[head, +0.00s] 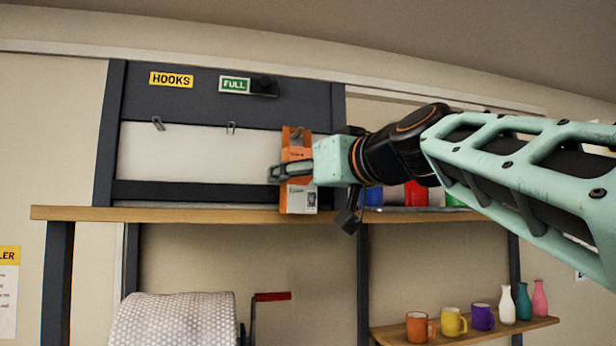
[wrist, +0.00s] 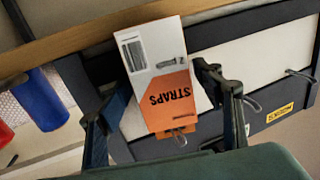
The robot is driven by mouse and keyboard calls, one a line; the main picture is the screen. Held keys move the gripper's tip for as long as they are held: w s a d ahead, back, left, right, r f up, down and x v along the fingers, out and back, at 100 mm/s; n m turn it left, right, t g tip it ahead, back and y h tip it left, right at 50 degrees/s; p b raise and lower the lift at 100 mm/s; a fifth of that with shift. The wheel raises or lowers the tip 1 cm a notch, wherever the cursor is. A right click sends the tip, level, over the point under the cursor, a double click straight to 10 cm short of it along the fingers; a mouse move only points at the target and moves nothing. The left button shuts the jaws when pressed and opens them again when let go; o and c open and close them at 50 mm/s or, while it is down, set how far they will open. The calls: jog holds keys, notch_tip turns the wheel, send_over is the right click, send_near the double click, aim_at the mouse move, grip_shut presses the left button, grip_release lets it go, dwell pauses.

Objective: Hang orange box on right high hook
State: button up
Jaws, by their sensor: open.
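The orange and white box (head: 298,198), labelled STRAPS in the wrist view (wrist: 165,75), hangs upright at the rightmost hook (head: 297,133) of the upper panel. The hook's tip shows at the box's top tab in the wrist view (wrist: 179,138), and it seems to pass through the tab. My gripper (head: 274,172) is open around the box, with one finger on each side in the wrist view (wrist: 162,78). A gap shows beside the right finger; contact at the left finger is unclear. The box's lower end reaches in front of the wooden shelf edge.
Two bare hooks, a left one (head: 158,123) and a middle one (head: 231,127), are to the left. A HOOKS sign (head: 171,80) and a green FULL sign (head: 235,85) are above. The wooden shelf (head: 90,213) runs below, with a blue container (head: 374,196) and a red one (head: 415,194) to the right.

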jog(key=v, duration=1.2)
jog(key=s+d+f+m+g+h, duration=0.1)
jog(key=s+f+m+g+h, duration=0.15)
jog(key=f, duration=1.15)
jog(key=s+d+f+m+g+h, duration=0.1)
jog(key=f+g+h, duration=0.15)
jog(key=f, duration=1.05)
jog(key=s+d+f+m+g+h, duration=0.1)
jog(key=s+d+f, duration=0.1)
jog(key=f, duration=0.5)
jog(key=s+d+f+g+h, duration=0.1)
jog(key=s+d+f+g, duration=0.1)
jog(key=s+f, duration=0.3)
jog(key=s+d+f+m+g+h, duration=0.1)
jog(key=s+d+f+h, duration=0.1)
jog(key=f, duration=0.9)
jog(key=shift+s+d+f+m+g, duration=0.2)
jog(key=shift+s+d+m+g, duration=0.2)
jog(key=shift+s, duration=0.6)
